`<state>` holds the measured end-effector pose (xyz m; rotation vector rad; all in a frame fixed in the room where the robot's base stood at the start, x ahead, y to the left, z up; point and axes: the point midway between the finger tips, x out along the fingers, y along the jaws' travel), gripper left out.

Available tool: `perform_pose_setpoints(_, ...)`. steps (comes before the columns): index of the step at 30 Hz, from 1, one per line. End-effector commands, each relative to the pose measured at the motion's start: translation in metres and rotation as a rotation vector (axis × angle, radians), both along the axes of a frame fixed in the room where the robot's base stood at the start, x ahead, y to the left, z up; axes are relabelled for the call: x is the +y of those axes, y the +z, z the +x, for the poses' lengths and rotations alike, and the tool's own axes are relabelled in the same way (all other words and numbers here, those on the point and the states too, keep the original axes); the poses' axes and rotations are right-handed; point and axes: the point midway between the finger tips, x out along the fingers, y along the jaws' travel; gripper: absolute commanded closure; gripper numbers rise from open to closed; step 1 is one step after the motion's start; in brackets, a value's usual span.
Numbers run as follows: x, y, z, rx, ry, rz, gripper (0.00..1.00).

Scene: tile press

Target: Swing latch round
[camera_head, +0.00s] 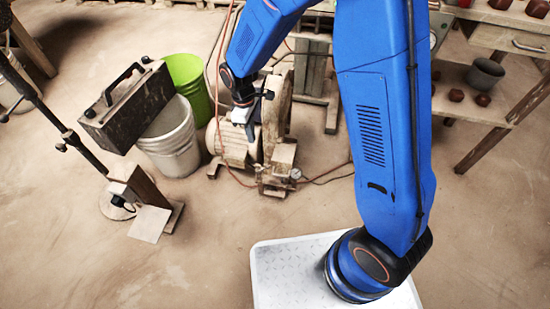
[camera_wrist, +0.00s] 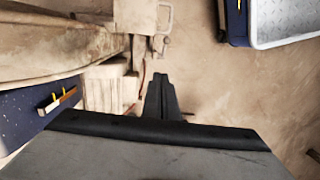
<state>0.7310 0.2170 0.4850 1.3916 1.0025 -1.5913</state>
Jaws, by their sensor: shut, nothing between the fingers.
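The dusty beige press machine (camera_head: 235,145) stands on the floor left of centre in the head view. My gripper (camera_head: 249,132) hangs in front of it, fingers pointing down, and overlaps its middle in the picture. In the wrist view my dark gripper fingers (camera_wrist: 159,78) are together with nothing between them. The machine's beige body (camera_wrist: 60,48) fills the upper left there. A block of it (camera_wrist: 108,88) lies just left of the fingertips. A small pale metal loop (camera_wrist: 165,17) shows beyond the fingertips; I cannot tell if it is the latch. Contact cannot be made out.
A stand with a wooden block (camera_head: 146,188) is at the left. A shelf with pots (camera_head: 480,100) is at the right. The front-left floor is clear.

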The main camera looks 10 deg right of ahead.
Motion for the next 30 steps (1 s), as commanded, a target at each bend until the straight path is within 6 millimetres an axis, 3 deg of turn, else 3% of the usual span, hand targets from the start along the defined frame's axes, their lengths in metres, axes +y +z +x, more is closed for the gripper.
perform_pose_setpoints(3,0.011,0.001,-0.004,-0.002,0.039,0.004,1.00)
perform_pose_setpoints(8,0.011,-0.010,-0.005,-0.001,0.044,0.004,1.00)
perform_pose_setpoints(24,0.005,-0.099,-0.013,0.000,0.041,0.003,1.00)
perform_pose_setpoints(30,-0.012,-0.115,-0.024,-0.001,0.040,0.004,1.00)
